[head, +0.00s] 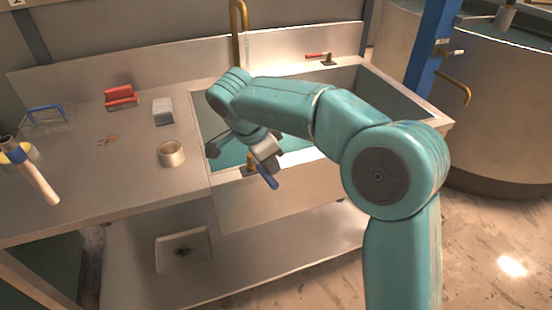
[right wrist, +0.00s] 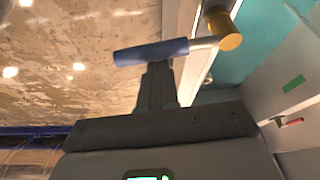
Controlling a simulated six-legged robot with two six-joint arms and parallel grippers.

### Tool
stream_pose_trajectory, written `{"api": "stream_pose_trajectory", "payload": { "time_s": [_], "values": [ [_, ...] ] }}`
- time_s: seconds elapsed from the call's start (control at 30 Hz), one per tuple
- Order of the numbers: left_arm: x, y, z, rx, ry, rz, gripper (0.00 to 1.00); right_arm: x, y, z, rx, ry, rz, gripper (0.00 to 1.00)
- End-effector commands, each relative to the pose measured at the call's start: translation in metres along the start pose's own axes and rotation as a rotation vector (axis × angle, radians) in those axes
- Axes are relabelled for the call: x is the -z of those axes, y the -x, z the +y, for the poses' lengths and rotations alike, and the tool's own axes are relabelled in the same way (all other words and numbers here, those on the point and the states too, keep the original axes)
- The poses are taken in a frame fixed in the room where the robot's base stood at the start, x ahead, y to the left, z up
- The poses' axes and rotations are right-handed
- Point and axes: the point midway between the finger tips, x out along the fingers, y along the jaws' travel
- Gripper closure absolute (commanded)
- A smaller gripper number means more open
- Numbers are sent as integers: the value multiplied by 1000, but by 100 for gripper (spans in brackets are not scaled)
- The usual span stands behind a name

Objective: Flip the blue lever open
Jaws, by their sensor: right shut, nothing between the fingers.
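The blue lever (head: 267,176) sits at the front edge of the sink, on a brass fitting (head: 250,160). In the right wrist view the blue lever (right wrist: 150,52) lies across the picture, joined by a pale metal stem to the round brass fitting (right wrist: 229,30). My right gripper (head: 268,157) is right at the lever in the head view. In the right wrist view its dark fingers (right wrist: 157,84) are shut and empty, and their tips end at the lever's grip, partly hidden by it. I cannot tell whether they touch. My left gripper is not in view.
The steel sink (head: 410,98) lies under my right arm. A brass tap (head: 238,40) and a red-handled lever (head: 316,56) stand at its back.

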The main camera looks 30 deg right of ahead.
Motion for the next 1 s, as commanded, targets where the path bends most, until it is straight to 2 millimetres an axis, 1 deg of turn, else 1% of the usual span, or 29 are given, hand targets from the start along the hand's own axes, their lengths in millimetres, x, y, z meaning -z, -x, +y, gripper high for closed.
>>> {"api": "stream_pose_trajectory", "payload": {
  "time_s": [0.17, 0.5, 1.0],
  "values": [
    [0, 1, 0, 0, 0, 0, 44, -8, 3, 1, -35, -92, -1, 100],
    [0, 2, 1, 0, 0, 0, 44, -15, 6, 2, -32, -86, -2, 100],
    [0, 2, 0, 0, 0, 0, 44, -18, 6, 1, -31, -83, -5, 100]
  ]
}}
